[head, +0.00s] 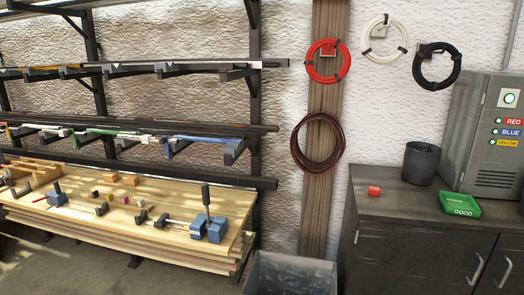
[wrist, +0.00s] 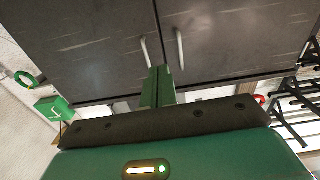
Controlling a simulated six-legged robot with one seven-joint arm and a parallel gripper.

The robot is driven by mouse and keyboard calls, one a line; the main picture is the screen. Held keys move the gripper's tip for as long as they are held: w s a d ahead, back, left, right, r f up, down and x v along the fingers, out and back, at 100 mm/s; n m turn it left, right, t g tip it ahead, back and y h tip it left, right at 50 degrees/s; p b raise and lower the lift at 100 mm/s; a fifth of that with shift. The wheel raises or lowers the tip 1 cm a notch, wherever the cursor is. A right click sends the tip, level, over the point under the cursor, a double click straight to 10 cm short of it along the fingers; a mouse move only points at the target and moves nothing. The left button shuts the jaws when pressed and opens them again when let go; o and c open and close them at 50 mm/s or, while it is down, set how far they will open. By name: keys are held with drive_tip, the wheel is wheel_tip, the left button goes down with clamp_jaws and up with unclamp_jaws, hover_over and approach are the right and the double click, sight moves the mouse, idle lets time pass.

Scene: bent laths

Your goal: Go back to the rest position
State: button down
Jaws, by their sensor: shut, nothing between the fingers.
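My gripper (wrist: 160,80) shows in the wrist view, with its green fingers closed together and nothing between them. Its fingertips are in front of a dark cabinet (wrist: 95,50) with two pale handles; I cannot tell how far apart they are. The green body of the gripper, with a lit indicator, fills the bottom of the wrist view. My arm and gripper do not show in the head view.
In the head view, a workbench (head: 225,255) with clamps and small blocks stands left, below a rack of laths. A dark cabinet (head: 400,215) on the right bears a red block (head: 374,191), a black bin (head: 421,163) and a green GOOD tray (head: 460,204). A grey bin (head: 290,275) stands between.

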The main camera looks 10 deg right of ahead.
drive_tip(key=w+r+m+g+h, duration=0.2)
drive_tip(key=w+r+g+h, duration=0.1)
drive_tip(key=w+r, duration=1.7)
drive_tip(key=w+a+r+g+y, duration=0.1)
drive_tip(key=w+a+r, duration=0.4)
drive_tip(key=a+r, duration=0.4)
drive_tip(key=w+a+r+g, duration=0.1)
drive_tip(key=w+a+r, duration=0.5)
drive_tip(key=a, duration=0.5)
drive_tip(key=s+a+r+n+g+y, duration=0.1)
drive_tip(key=s+a+r+y, duration=0.15)
drive_tip(key=a, duration=1.15)
drive_tip(key=s+a+r+n+g+y, duration=0.1)
drive_tip(key=a+r+y, duration=0.25)
drive_tip(key=a, duration=1.05)
drive_tip(key=s+a+f+n+g+y, duration=0.1)
drive_tip(key=s+a+n+y, duration=0.1)
drive_tip(key=s+a, duration=0.7)
drive_tip(key=s+a+f+n+g+y, duration=0.2)
drive_tip(key=s+a, duration=0.8)
drive_tip(key=a, duration=0.5)
drive_tip(key=shift+f+n, duration=0.25)
drive_tip(key=shift+n, duration=0.35)
